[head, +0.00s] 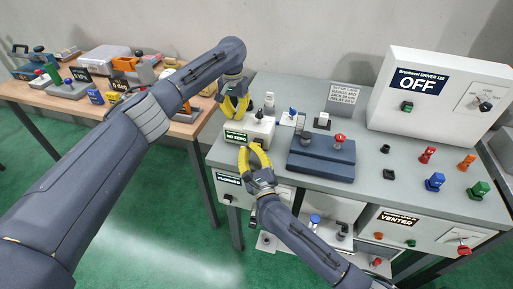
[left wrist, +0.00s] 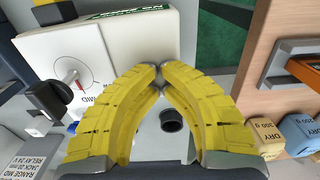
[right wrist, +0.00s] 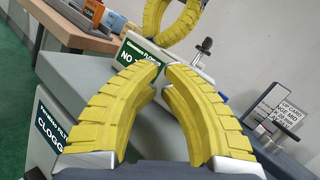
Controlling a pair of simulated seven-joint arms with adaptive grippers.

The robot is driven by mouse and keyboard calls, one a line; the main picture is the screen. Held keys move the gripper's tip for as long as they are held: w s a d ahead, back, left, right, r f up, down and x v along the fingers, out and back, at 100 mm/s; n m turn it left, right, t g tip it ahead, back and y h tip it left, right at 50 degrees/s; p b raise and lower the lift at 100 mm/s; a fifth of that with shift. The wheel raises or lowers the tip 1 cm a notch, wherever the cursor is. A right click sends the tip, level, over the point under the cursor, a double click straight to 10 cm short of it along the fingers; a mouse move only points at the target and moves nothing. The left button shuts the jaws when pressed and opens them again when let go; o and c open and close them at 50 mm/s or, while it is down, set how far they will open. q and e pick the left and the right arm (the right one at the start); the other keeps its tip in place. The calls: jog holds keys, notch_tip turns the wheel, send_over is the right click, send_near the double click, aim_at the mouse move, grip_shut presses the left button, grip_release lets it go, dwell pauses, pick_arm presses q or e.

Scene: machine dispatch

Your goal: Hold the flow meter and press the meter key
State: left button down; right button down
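The flow meter (head: 258,128) is a pale box with a green "NO ZERO" label, standing at the bench's left end. A dark knob stands on its top. In the left wrist view its top (left wrist: 125,45) shows a round dial and a black knob (left wrist: 45,97). My left gripper (head: 229,113) is at the meter's far left edge, fingertips together; I see nothing clearly between them. My right gripper (head: 246,147) is just in front of the label, fingertips together and empty. In the right wrist view its fingers hide much of the meter (right wrist: 140,62). I cannot tell contact or which part is the key.
A blue block with a red knob (head: 321,158) sits right of the meter. A white "OFF" cabinet (head: 425,105) stands behind, with several coloured knobs in front. A wooden table (head: 190,128) with blocks and devices is at the left, across a gap.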

pick_arm(q)
jog(key=shift+s+f, duration=0.15)
jog(key=shift+f, duration=0.15)
pick_arm(e)
jog(key=shift+w+d+f, duration=0.2)
jog(key=shift+w+d, duration=0.15)
jog(key=shift+d, duration=0.05)
jog(key=shift+s, duration=0.1)
pick_arm(q)
jog(key=shift+a, duration=0.1)
pick_arm(e)
jog(key=shift+s+a+f, duration=0.15)
jog(key=shift+s+f, duration=0.05)
jog(key=shift+s, duration=0.25)
jog(key=shift+s+a+f, duration=0.15)
jog(key=shift+s, duration=0.25)
jog(key=shift+s+a, duration=0.15)
pick_arm(q)
jog(key=shift+f, duration=0.1)
pick_arm(e)
jog(key=shift+s+a+r, duration=0.1)
jog(key=shift+s+a, duration=0.15)
jog(key=shift+s, duration=0.5)
jog(key=shift+s+a+r, duration=0.1)
jog(key=shift+s+a, duration=0.2)
jog(key=shift+s, duration=0.5)
jog(key=shift+s+a+r, duration=0.1)
jog(key=shift+s+a, duration=0.15)
jog(key=shift+s, duration=0.5)
